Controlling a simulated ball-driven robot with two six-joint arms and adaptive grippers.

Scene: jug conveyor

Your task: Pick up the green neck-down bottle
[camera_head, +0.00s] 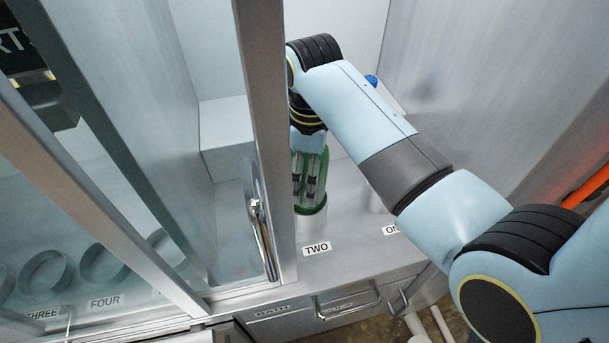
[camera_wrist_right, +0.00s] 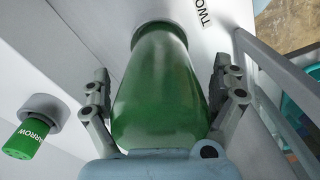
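The fingers of the right gripper (camera_wrist_right: 162,75) are spread, with gaps visible between the fingertips and the bottle. My left gripper is in neither view.
A sliding door frame (camera_head: 262,130) stands close left of the bottle. A blue-topped thing (camera_head: 371,80) is partly hidden behind my right arm, near the ONE label (camera_head: 391,230). Empty rings (camera_head: 47,270) lie behind glass.

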